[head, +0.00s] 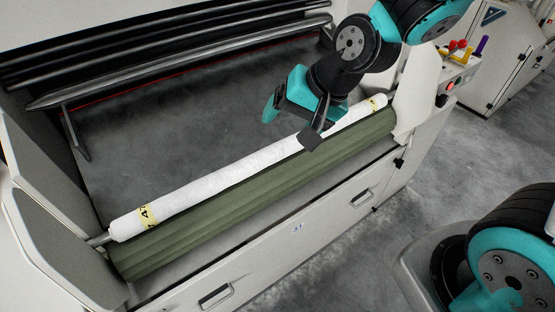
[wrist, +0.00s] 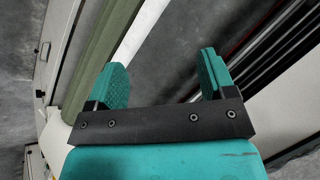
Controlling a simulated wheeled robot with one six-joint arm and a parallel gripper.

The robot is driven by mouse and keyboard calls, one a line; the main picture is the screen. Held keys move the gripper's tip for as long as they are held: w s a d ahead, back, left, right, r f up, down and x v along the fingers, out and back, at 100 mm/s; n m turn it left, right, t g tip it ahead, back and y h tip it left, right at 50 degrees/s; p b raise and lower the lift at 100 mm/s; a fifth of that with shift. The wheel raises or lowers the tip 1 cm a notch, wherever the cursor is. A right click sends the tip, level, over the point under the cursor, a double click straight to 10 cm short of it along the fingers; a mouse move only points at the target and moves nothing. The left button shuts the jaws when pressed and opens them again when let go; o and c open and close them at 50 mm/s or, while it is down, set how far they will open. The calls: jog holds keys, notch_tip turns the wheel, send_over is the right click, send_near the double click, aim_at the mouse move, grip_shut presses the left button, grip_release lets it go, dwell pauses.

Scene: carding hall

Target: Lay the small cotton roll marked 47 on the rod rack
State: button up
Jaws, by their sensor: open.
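The cotton roll (head: 220,178) is long, thin and white, with a yellow label marked 47 near its left end and another yellow label near its right end. It lies along the green fluted roller at the front of the machine, with a metal pin showing at its left end. My gripper (wrist: 165,78) is open and empty. In the head view, it hangs over the roll's right half and hides part of it. In the wrist view, the white roll (wrist: 138,35) runs past behind the left finger. The rod rack (head: 180,70), dark and pale metal rods, spans the machine's back.
The green roller (head: 260,195) fills the machine's front edge, between pale side plates (head: 55,215). A grey bed (head: 200,125) lies open between roll and rods. A control box with coloured levers (head: 460,60) stands at the right. Grey floor is clear in front.

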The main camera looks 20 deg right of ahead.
aim_at(284, 151)
jog(key=w+d+f+m+t+b, duration=0.1)
jog(key=w+f+m+b, duration=0.2)
jog(key=w+f, duration=0.2)
jog(key=w+d+f+m+t+h+b, duration=0.1)
jog(key=w+d+f+m+t+b, duration=0.1)
jog(key=f, duration=0.9)
jog(key=w+d+f+m+t+h+b, duration=0.1)
jog(key=w+f+m+b, duration=0.3)
jog(key=w+f, duration=0.4)
jog(key=shift+w+d+f+m+t+b, duration=0.35)
jog(key=shift+w+m, duration=0.2)
jog(key=shift+m, duration=0.25)
jog(key=shift+x, duration=0.8)
jog(key=shift+c, duration=0.2)
